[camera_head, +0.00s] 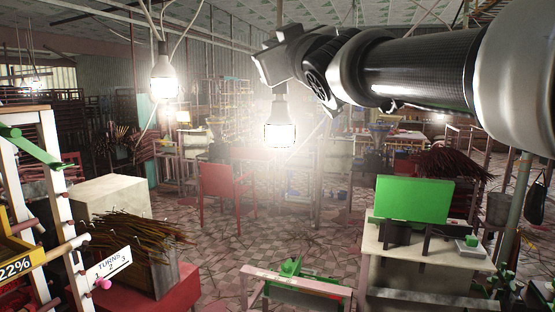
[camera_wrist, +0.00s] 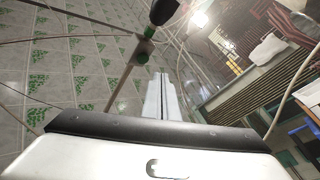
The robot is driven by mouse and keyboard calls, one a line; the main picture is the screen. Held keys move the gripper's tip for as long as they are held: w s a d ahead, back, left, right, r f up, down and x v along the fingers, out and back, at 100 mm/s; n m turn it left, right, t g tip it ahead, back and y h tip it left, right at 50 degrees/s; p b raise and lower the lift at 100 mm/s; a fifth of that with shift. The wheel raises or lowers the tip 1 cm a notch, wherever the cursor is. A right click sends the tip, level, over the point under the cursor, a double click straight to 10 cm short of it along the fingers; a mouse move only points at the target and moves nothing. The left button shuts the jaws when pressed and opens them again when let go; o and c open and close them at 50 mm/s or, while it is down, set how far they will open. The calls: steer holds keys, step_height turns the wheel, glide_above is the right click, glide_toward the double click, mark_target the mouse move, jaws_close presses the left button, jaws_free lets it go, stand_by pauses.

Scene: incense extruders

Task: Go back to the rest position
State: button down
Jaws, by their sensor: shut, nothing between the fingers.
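My gripper (camera_wrist: 166,98) shows in the wrist view as two pale fingers lying side by side with only a thin line between them. It is shut and holds nothing. The wrist view is tilted and looks up past the fingers at the tiled ceiling. In the head view my arm reaches in from the upper right, high above the floor, and ends near the top middle. The fingers cannot be made out in that view.
A lit bulb (camera_head: 280,122) hangs just below my arm's end, and another bulb (camera_head: 163,78) hangs to its left. A green machine (camera_head: 412,199) stands on a pale table (camera_head: 425,262) at right. Brown sticks (camera_head: 125,232) lie at left.

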steer(key=s+d+f+m+g+h+p, duration=0.1)
steer(key=s+d+f+m+g+h, duration=0.25)
steer(key=d+f, duration=0.4)
steer(key=s+d+f+m+g+h+p, duration=0.1)
steer(key=s+d+f+m+g+h, duration=0.25)
steer(key=f, duration=0.75)
steer(key=s+d+f+m+g, duration=0.1)
steer(key=s+d+f+g, duration=0.1)
steer(key=s+f, duration=0.8)
steer(key=s+d+f+g+p, duration=0.1)
steer(key=s+f+g, duration=0.3)
steer(key=s+f, duration=0.6)
steer(key=shift+d+f+m, duration=0.4)
steer(key=shift+d+f, duration=0.15)
steer(key=shift+d, duration=0.05)
